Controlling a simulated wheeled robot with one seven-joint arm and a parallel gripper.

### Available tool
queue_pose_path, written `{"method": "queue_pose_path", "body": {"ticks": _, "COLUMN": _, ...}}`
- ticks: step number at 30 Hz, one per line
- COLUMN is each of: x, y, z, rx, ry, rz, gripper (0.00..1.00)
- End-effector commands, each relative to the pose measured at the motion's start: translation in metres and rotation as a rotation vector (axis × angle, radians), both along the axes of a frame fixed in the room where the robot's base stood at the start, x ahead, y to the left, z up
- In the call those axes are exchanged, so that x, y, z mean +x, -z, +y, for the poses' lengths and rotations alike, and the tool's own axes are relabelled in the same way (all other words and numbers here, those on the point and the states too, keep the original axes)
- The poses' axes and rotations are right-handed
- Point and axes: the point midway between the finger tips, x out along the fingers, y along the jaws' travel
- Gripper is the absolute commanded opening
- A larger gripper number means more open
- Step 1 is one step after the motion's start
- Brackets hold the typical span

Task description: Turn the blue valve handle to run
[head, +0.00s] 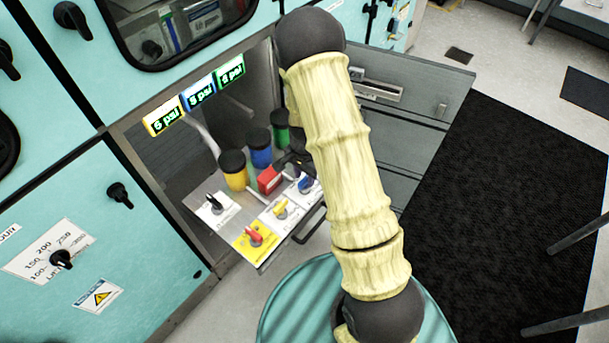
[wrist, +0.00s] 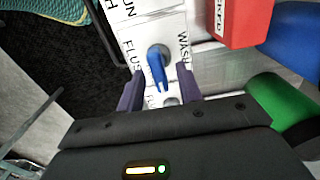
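The blue valve handle (wrist: 157,66) sits on a white label plate in the wrist view. Its lever points down the picture, towards my gripper. The plate carries the words FLUSH at left, WASH at right and a partly cut-off RUN at top left. My gripper (wrist: 159,74) is open, with one dark finger on each side of the lever. Gaps show between the lever and both fingers. In the head view the blue handle (head: 305,184) is at the right of the valve panel, and my gripper (head: 293,163) is mostly hidden behind my arm.
A red box (wrist: 240,20) stands close to the right of the handle. Yellow (head: 235,172), blue (head: 260,150) and green (head: 280,128) capped containers stand behind the panel. Red (head: 255,238), yellow (head: 281,210) and black (head: 214,202) handles are nearby. Grey drawers (head: 400,130) are at the right.

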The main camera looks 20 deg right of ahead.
Motion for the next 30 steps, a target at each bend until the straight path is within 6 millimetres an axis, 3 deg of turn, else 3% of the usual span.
{"method": "queue_pose_path", "body": {"ticks": 8, "x": -0.001, "y": 0.001, "z": 0.000, "rx": 0.000, "ry": -0.002, "rz": 0.004, "gripper": 0.36}}
{"method": "queue_pose_path", "body": {"ticks": 14, "x": -0.001, "y": -0.012, "z": 0.000, "rx": 0.000, "ry": -0.002, "rz": 0.002, "gripper": 0.36}}
{"method": "queue_pose_path", "body": {"ticks": 30, "x": 0.000, "y": -0.115, "z": 0.001, "rx": 0.001, "ry": -0.003, "rz": -0.002, "gripper": 0.36}}
